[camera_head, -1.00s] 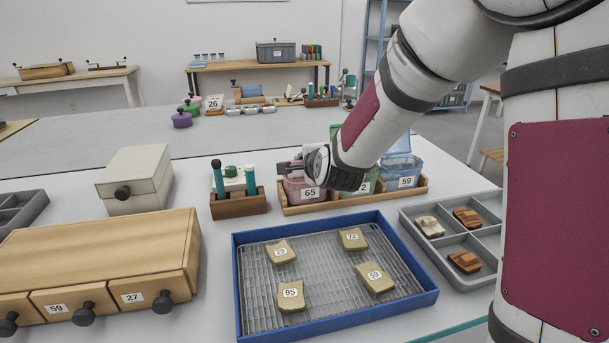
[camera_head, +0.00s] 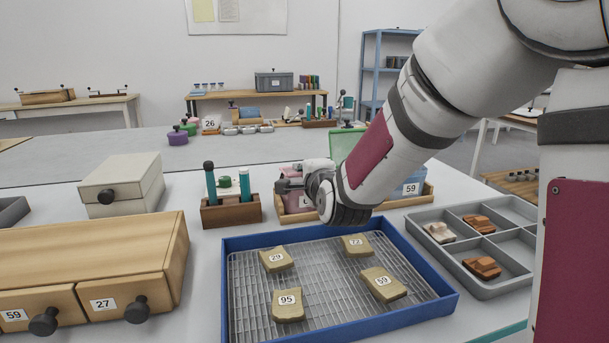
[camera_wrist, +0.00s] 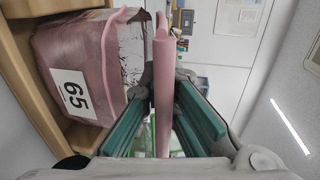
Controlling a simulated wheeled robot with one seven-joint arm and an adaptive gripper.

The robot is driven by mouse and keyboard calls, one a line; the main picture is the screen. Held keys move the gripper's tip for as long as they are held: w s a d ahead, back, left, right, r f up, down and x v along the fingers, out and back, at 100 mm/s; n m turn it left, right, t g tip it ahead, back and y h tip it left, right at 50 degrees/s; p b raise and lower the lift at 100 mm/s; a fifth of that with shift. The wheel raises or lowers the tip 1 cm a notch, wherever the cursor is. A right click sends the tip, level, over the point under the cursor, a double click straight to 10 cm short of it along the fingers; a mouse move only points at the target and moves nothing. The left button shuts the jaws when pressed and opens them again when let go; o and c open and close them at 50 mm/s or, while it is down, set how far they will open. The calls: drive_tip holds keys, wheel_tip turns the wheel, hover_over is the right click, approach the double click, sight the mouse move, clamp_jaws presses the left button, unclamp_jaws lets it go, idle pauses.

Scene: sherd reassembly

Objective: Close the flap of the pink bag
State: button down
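The pink bag (camera_head: 292,204), labelled 65, stands in the wooden tray behind the blue rack. In the wrist view the bag (camera_wrist: 75,48) shows at the left with its mouth open and part of its inside visible. Its pink flap (camera_wrist: 164,95) stands up, away from the mouth, seen nearly edge-on. My gripper (camera_wrist: 164,80) has its teal-padded fingers on either side of the flap and close against it, so it looks shut on the flap. In the head view my gripper (camera_head: 284,180) is at the bag's top, and my wrist hides much of the bag.
The wooden tray (camera_head: 425,198) also holds a blue bag (camera_head: 412,187) and a raised green flap (camera_head: 345,143). A wooden holder (camera_head: 230,213) with teal-handled tools stands close left. The blue rack (camera_head: 345,328) with numbered sherds lies in front, and a grey divided tray (camera_head: 505,290) at right.

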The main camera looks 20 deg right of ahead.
drive_tip(key=c, duration=1.8)
unclamp_jaws()
drive_tip(key=shift+o, duration=0.5)
drive_tip(key=shift+s+f, duration=0.15)
drive_tip(key=shift+f, duration=0.1)
